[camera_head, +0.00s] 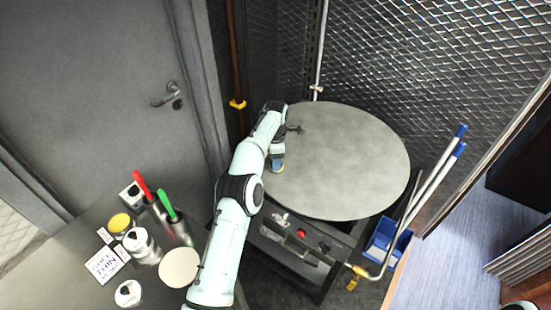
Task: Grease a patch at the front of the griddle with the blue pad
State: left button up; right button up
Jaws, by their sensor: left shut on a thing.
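The round grey griddle (345,165) sits on a dark stand in the middle of the view. My left arm reaches up from the bottom. My left gripper (277,156) is over the griddle's left edge, mostly hidden by its own wrist, and is shut on the blue pad (278,168). Only a small part of the pad shows, low at the griddle's left front; I cannot tell whether it touches the surface. My right gripper is not in view.
A counter at lower left holds a red-handled tool (143,184), a green-handled tool (167,204), white-lidded containers and a yellow round item (119,223). A blue bin (387,241) with blue-tipped rods stands right of the griddle. A mesh wall (440,60) rises behind.

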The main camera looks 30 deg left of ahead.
pick_arm(q)
jog(key=shift+f, duration=0.25)
